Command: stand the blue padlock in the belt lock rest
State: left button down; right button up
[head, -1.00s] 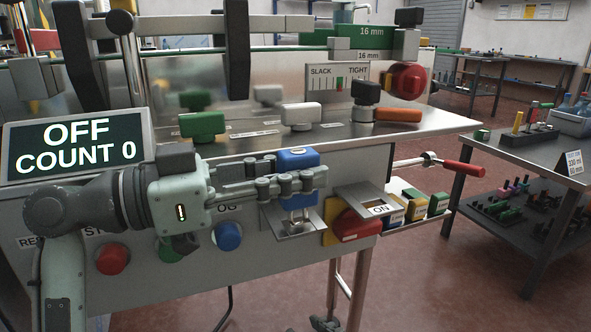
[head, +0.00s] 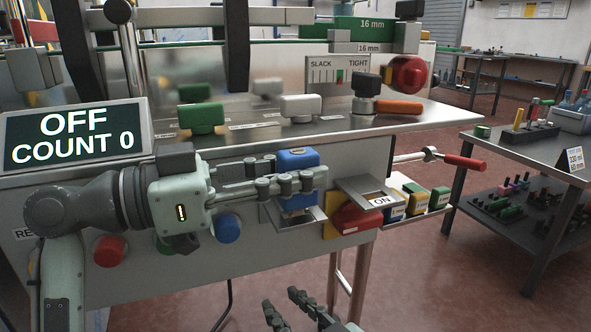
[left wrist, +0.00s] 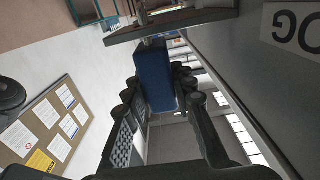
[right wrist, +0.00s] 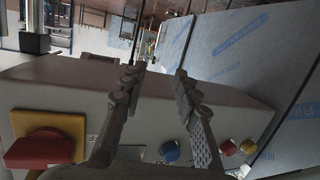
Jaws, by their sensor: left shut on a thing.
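The blue padlock (head: 297,159) is upright, its blue body on top, over a small steel bracket (head: 277,218) on the machine's front that looks like the belt lock rest. My left gripper (head: 318,180) is shut on the padlock, reaching in from the left.
A red switch (head: 352,220) under a steel flap marked ON is just right of the bracket. A tray of coloured padlocks (head: 440,200) is further right. Blue (head: 228,228) and red (head: 110,251) buttons are below my left gripper. The steel ledge (head: 345,131) is above.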

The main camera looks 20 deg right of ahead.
pick_arm(q)
jog(key=shift+f+b, duration=0.3)
jog(key=shift+f, duration=0.05)
pick_arm(e)
jog(key=shift+a+r+t+y, duration=0.25)
jog(key=shift+a+r+t, duration=0.15)
jog(key=shift+r, duration=0.35)
jog(key=shift+a+r+t+y, duration=0.25)
jog(key=shift+a+r+t, duration=0.1)
jog(key=shift+r, duration=0.4)
pick_arm(q)
jog(key=shift+f+b, duration=0.35)
pick_arm(e)
jog(key=shift+f, duration=0.3)
pick_arm(q)
jog(key=c, duration=1.2)
grip_release()
notch_tip(320, 180, up, 10)
